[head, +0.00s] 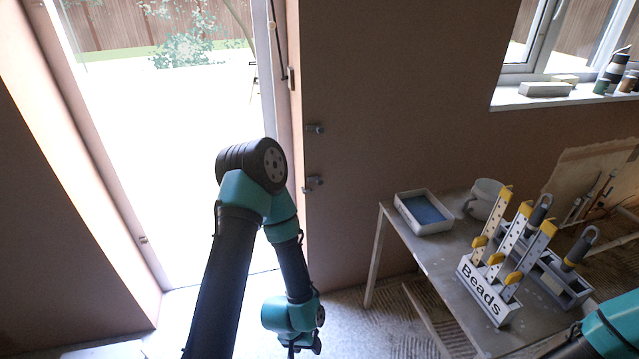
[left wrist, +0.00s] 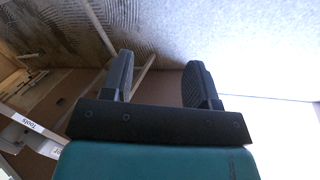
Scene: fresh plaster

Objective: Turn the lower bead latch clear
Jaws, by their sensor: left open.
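Two small grey metal latches are on the wall edge just right of the doorway. The lower latch (head: 314,183) sits below the upper latch (head: 316,128); both are small, and I cannot tell exactly how each is turned. My left gripper (head: 305,347) hangs low at the bottom of the head view, below the lower latch and well apart from it. In the left wrist view its two dark fingers (left wrist: 160,78) are spread with nothing between them. The latches are not seen in that view. My right arm shows only at the bottom right corner; its gripper is out of frame.
A bench (head: 441,250) at right holds a blue-lined tray (head: 424,212), a white mug (head: 484,198), and a white "Beads" box (head: 482,292) with yellow-ended perforated strips. The open doorway (head: 180,130) is bright. The wall between latches and bench is clear.

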